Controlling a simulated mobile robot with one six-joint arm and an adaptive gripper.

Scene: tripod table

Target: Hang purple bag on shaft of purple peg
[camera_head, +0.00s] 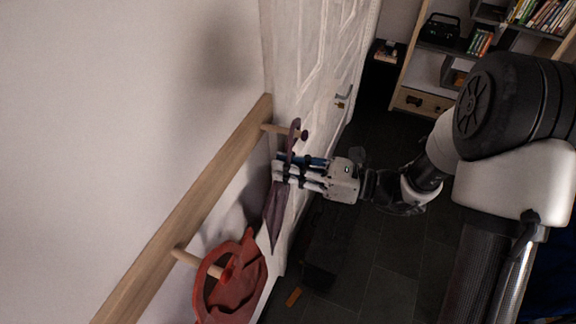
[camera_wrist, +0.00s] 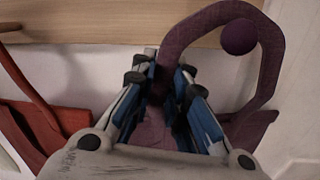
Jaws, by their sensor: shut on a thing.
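The purple bag (camera_head: 276,213) hangs down beside the wall, with its handle loop upright above my gripper. My gripper (camera_head: 280,172) is shut on the base of the handle; in the wrist view the fingers (camera_wrist: 168,95) pinch purple cloth between them. The purple peg has a light wooden shaft (camera_head: 273,128) and a round purple knob (camera_head: 305,135). In the wrist view the knob (camera_wrist: 239,36) shows in front of the upper part of the handle loop (camera_wrist: 271,60). In the head view the loop crosses the shaft between knob and rail. The shaft is hidden in the wrist view.
A wooden rail (camera_head: 200,195) runs along the wall. A red bag (camera_head: 236,285) hangs on a red-tipped peg (camera_head: 226,275) nearer the camera. A white panelled door (camera_head: 310,60) is close to the purple peg. A shelf (camera_head: 425,70) stands at the back right.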

